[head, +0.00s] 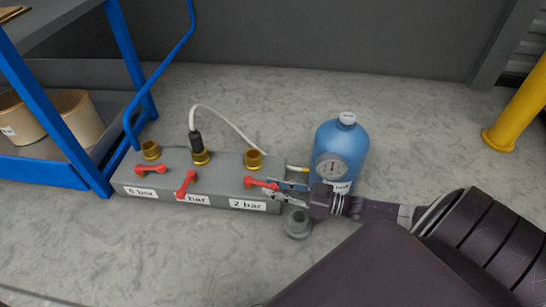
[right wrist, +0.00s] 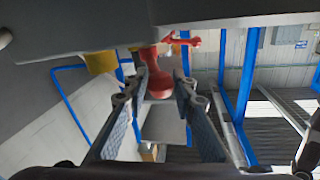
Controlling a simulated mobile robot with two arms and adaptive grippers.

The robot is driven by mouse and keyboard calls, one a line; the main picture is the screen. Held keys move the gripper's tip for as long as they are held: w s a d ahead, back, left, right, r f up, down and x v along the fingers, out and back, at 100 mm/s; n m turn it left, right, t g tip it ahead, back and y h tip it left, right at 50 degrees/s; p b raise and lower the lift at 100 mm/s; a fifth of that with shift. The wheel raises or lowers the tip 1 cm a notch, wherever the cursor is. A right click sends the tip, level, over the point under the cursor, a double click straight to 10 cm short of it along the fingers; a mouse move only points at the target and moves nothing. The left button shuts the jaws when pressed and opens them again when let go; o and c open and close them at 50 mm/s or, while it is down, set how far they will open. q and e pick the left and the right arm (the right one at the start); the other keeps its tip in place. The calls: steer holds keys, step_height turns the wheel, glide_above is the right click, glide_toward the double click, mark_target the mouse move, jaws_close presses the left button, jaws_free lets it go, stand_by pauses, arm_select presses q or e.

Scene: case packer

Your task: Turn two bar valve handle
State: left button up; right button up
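A grey manifold block (head: 225,192) on the floor carries three red valve handles. The handle above the "2 bar" label (head: 248,205) is red (head: 258,182) and points right, along the block. My right gripper (head: 280,190) is at its right end. In the right wrist view, a red handle (right wrist: 160,82) lies between the two spread fingers of the right gripper (right wrist: 163,75), with a gap visible at the right finger. Contact cannot be made out. My left gripper is not in view.
The middle handle (head: 186,183) is angled toward the front; the left handle (head: 150,169) lies along the block. A white hose (head: 228,118) rises from the middle brass fitting. A blue bottle with a gauge (head: 342,150) stands just behind my right gripper. A blue rack (head: 70,120) is at left.

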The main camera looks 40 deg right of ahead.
steer(key=o, duration=0.4)
steer(key=shift+c, duration=0.2)
steer(key=v, duration=1.2)
steer(key=shift+c, duration=0.2)
